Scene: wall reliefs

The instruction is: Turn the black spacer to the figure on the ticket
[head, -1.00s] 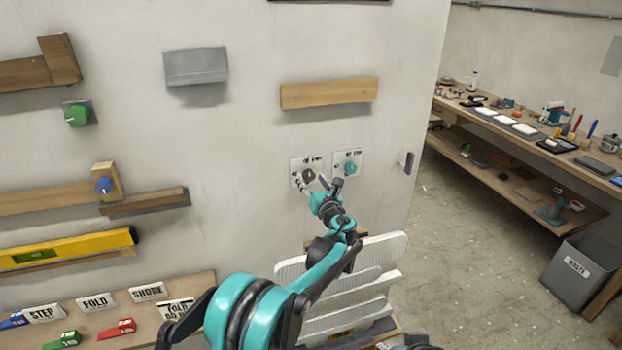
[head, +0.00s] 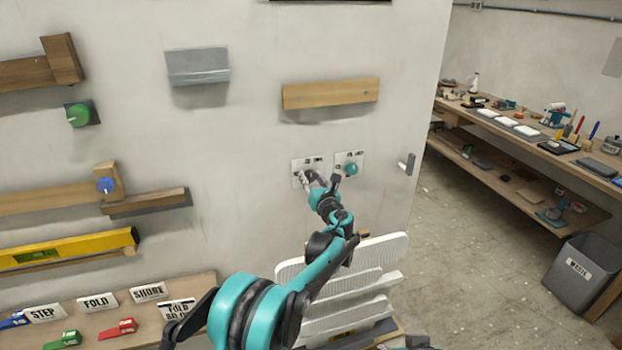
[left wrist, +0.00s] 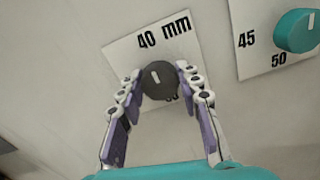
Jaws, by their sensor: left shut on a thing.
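The black spacer (left wrist: 160,80) is a round dark knob with a white mark, on a white plate (left wrist: 118,60) on the wall. The plate reads "40 mm" above the knob; another figure below it is partly hidden. My left gripper (left wrist: 161,82) is shut on the spacer, one finger on each side. In the head view my left gripper (head: 310,180) is at the plate (head: 298,163) and covers most of the knob. I cannot make out a ticket with a readable figure. My right gripper is not in view.
A teal knob (left wrist: 297,31) on its own plate is close on the right, with "45" and "50" showing. A wooden rail (head: 330,94) is above. White slats (head: 345,285) stand below. A dark wall fitting (head: 410,163) is near the wall's right edge.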

